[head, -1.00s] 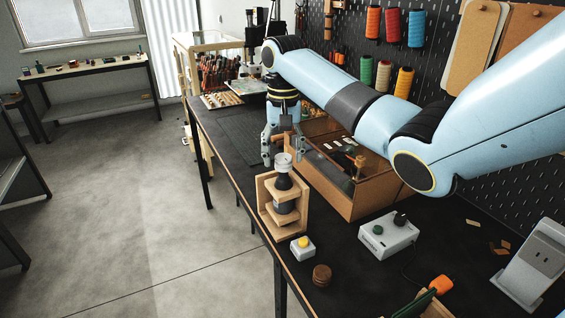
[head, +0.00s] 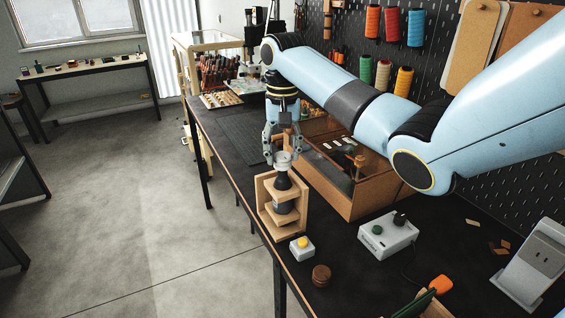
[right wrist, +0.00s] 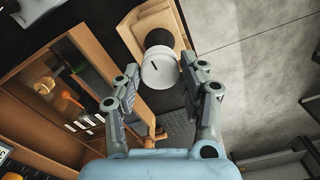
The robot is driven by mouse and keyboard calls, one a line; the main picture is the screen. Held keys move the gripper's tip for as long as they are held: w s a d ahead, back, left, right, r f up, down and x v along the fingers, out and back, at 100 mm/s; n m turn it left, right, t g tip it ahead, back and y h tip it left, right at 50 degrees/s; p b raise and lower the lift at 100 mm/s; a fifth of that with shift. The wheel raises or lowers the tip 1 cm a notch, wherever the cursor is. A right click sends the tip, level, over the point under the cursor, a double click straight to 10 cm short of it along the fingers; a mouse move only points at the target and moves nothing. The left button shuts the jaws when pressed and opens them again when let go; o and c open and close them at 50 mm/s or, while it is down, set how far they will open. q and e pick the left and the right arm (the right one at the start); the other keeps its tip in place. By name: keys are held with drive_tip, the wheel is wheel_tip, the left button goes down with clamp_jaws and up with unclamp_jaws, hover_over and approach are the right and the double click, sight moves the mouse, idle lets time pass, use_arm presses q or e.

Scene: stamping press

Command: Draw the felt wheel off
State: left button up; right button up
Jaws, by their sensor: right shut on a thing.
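The felt wheel (head: 283,161) is a pale, short cylinder on top of a dark tool (head: 283,180), which stands upright in a wooden stand (head: 300,212). In the right wrist view the felt wheel (right wrist: 159,71) shows its round end with a dark slot, with the dark tool body (right wrist: 160,38) behind it. My right gripper (head: 282,157) comes down from above with its fingers on either side of the wheel, shut on it. The wheel still sits at the top of the tool. My left gripper is not in view.
A wooden box (head: 350,197) with a glassy front stands close to the right of the stand. A yellow-button box (head: 302,248), a brown round piece (head: 321,275) and a grey control box (head: 388,237) are nearer on the black bench. The bench edge lies just left of the stand.

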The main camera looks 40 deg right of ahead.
sight(283, 155)
drive_tip(key=shift+r, duration=3.2)
